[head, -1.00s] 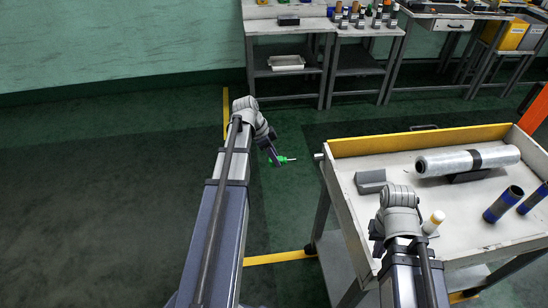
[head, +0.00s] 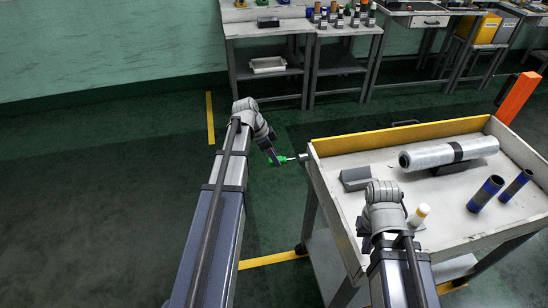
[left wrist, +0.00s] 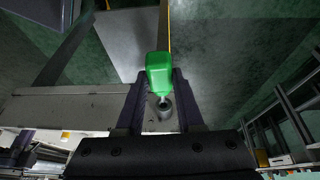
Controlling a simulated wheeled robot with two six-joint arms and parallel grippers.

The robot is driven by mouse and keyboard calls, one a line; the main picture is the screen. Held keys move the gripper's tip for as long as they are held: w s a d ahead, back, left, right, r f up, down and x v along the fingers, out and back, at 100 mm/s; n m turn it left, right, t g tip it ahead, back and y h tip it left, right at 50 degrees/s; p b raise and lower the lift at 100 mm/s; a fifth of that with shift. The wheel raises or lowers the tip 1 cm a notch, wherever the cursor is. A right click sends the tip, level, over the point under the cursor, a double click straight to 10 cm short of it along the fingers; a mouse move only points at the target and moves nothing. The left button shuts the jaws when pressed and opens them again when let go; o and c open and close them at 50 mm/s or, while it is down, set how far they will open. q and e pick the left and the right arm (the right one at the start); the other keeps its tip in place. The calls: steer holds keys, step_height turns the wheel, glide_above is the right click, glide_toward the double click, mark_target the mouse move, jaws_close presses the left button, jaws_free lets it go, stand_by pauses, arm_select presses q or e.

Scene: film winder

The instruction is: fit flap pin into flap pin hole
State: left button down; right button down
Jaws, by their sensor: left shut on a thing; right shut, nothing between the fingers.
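The flap pin (head: 277,160) has a green handle and a thin pale shaft. My left gripper (head: 272,157) is shut on it, off the left side of the trolley. The flap pin hole appears to be the end of a short grey tube (head: 303,157) jutting from the trolley's left edge. In the left wrist view, the green handle (left wrist: 160,72) sits between the fingers and its shaft meets or overlaps the tube's mouth (left wrist: 163,109). I cannot tell whether the tip is inside. My right gripper (head: 366,236) is shut and empty by the trolley's near left corner.
The trolley tray (head: 440,208) holds a grey block (head: 356,178), a wrapped film roll (head: 448,154), a white-capped bottle (head: 419,216) and dark blue tubes (head: 486,193). Workbenches (head: 270,27) line the back wall. Floor to the left is clear.

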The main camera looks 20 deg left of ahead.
mark_target(284, 158)
stand_by(0.7)
arm_select(q)
steer(key=shift+w+d, duration=0.9)
steer(key=shift+d, duration=0.25)
steer(key=shift+w+d, duration=0.1)
steer(key=shift+d, duration=0.05)
stand_by(0.6)
steer(key=shift+w+d, duration=0.3)
steer(key=shift+d, duration=0.15)
steer(key=shift+c, duration=2.3)
jaws_free()
steer(key=shift+r, duration=0.1)
arm_select(e)
steer(key=shift+r, duration=0.1)
arm_select(q)
steer(key=p+v, duration=0.7)
steer(key=shift+a+r, duration=0.15)
steer(key=shift+r, duration=0.15)
arm_select(e)
step_height(284, 158, up, 7)
